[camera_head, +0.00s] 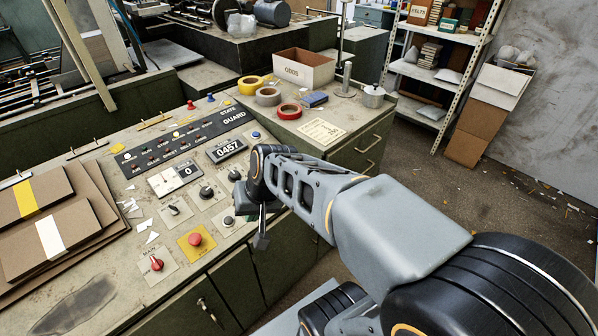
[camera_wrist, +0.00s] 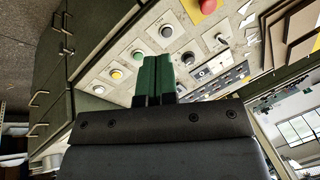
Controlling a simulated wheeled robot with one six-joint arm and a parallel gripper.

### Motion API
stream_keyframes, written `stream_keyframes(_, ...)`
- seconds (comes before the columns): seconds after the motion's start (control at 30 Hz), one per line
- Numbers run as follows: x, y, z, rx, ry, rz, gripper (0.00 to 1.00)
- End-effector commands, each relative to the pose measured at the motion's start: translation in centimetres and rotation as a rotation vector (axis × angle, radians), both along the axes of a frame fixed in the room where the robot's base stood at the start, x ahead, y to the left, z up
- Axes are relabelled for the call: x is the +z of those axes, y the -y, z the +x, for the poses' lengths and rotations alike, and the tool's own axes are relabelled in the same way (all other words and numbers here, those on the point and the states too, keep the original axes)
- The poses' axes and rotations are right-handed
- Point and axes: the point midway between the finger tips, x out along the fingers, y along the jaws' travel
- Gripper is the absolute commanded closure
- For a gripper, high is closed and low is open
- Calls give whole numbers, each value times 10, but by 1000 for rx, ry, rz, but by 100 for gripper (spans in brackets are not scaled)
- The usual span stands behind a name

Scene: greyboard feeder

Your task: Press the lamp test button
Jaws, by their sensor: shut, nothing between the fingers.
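The sloped control panel (camera_head: 140,200) carries several buttons and knobs; their labels are too small to read, so I cannot tell which is the lamp test button. Contact cannot be made out. In the head view my arm hides part of the panel's right end.
A red mushroom button (camera_head: 195,240) on a yellow plate and a red rotary switch (camera_head: 156,263) are on the panel's near side. Cardboard sheets (camera_head: 60,225) lie at left. Tape rolls (camera_head: 268,96) and an open box (camera_head: 303,70) stand on the cabinet behind. The floor at right is open.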

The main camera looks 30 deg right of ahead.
Motion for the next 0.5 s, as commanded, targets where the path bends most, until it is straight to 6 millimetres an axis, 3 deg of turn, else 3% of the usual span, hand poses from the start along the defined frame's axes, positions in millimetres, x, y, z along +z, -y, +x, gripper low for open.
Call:
stream_keyframes(0.13, 3, 14, 66, -352, -12, 343, 100)
stream_keyframes(0.23, 1, 44, 114, -630, 13, 566, 100)
stream_keyframes(0.4, -17, 127, 174, -1099, 83, 877, 100)
stream_keyframes(0.5, -33, 175, 190, -1324, 125, 1002, 100)
